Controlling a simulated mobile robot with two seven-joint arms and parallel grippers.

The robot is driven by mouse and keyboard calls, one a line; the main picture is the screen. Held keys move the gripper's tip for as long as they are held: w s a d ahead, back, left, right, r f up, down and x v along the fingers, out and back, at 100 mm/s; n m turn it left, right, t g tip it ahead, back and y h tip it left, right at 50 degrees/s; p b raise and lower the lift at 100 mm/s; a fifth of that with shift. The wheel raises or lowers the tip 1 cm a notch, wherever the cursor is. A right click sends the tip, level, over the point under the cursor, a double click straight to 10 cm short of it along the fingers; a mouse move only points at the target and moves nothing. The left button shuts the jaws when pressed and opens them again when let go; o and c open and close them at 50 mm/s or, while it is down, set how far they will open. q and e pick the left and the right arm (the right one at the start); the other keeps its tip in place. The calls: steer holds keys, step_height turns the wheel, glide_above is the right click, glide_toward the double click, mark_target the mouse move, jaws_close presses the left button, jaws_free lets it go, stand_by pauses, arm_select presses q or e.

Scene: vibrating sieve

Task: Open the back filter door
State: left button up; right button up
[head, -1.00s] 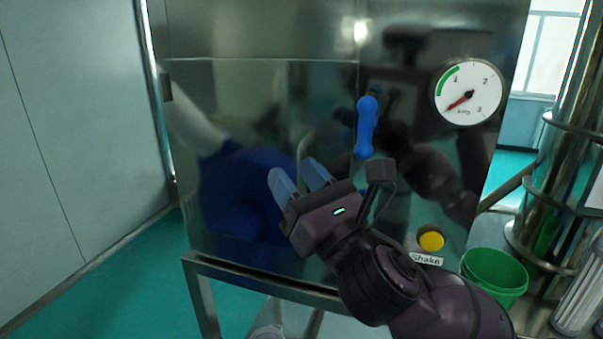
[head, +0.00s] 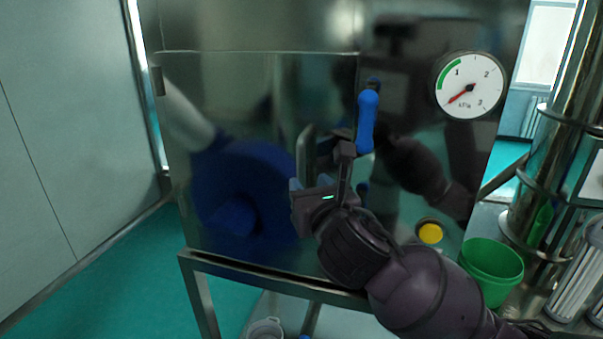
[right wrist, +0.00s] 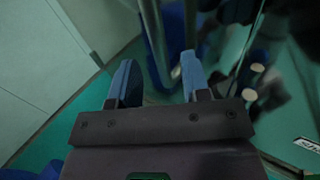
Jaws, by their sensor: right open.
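The back filter door (head: 260,110) is a shiny dark metal panel on the machine's front, and it looks closed. A metal bar handle (head: 304,150) stands upright near its right side. A blue latch lever (head: 367,120) hangs down beside the door's right edge. A smaller blue part (head: 362,190) shows lower down, partly hidden by my arm. My right gripper (head: 309,184) is open, its blue fingers at the handle's lower end. In the right wrist view, an upright metal bar (right wrist: 156,45) shows ahead, between the open fingers (right wrist: 158,82). Contact cannot be told. My left gripper is out of view.
A pressure gauge (head: 470,85) and a yellow button (head: 430,233) are on the panel's right. A green bucket (head: 490,270) and metal pipework stand at the right. A grey wall (head: 65,130) is at the left, with open green floor (head: 120,275) before it.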

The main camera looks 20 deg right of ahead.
mark_target(303, 178)
steer(key=shift+w, duration=2.5)
jaws_close()
